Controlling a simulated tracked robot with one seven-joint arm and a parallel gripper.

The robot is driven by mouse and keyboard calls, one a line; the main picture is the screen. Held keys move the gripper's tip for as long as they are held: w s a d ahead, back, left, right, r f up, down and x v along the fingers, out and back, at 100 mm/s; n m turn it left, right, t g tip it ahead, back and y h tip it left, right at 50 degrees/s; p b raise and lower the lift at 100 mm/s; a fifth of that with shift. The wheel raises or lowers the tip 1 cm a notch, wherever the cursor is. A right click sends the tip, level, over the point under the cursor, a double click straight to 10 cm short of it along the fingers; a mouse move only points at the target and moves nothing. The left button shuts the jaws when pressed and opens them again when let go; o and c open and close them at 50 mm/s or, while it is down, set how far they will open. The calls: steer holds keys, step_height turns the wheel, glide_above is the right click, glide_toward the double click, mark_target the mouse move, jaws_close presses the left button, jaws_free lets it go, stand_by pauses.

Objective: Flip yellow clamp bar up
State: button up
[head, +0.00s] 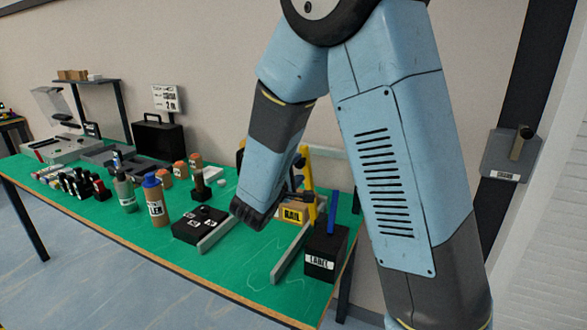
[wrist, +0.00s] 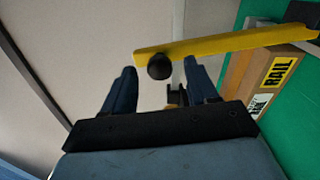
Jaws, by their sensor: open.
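The yellow clamp bar (wrist: 230,43) runs across the upper part of the wrist view, with a black round knob (wrist: 159,67) near its left end. My gripper (wrist: 160,68) is open, with one dark finger on each side of the knob. The knob shows between the fingertips, and I cannot tell whether either finger touches it. In the head view the yellow bar (head: 308,180) stands steeply behind my arm, above the brown RAIL box (head: 293,214). The fingers are not clear there, as my arm covers part of the clamp.
The RAIL box (wrist: 266,80) also shows at the right of the wrist view. A black LABEL box (head: 322,258) with a blue upright stands at the green table's (head: 240,262) right end. A flat black box (head: 199,224) and several bottles stand to the left. Grey rails lie in front.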

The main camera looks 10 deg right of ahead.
steer(key=v, duration=1.2)
steer(key=s+d+r+m+g+y, duration=0.1)
steer(key=s+d+m+g, duration=0.5)
steer(key=d, duration=0.4)
steer(key=s+d+r+m+g+y, duration=0.1)
steer(key=s+d+r+m+g, duration=0.15)
steer(key=s+d+g, duration=0.6)
steer(key=s+a+r+m+t+y, duration=0.1)
steer(key=s+r+m+t+y, duration=0.3)
steer(key=y, duration=0.4)
steer(key=shift+s+r+t, duration=0.65)
steer(key=shift+s+r, duration=0.1)
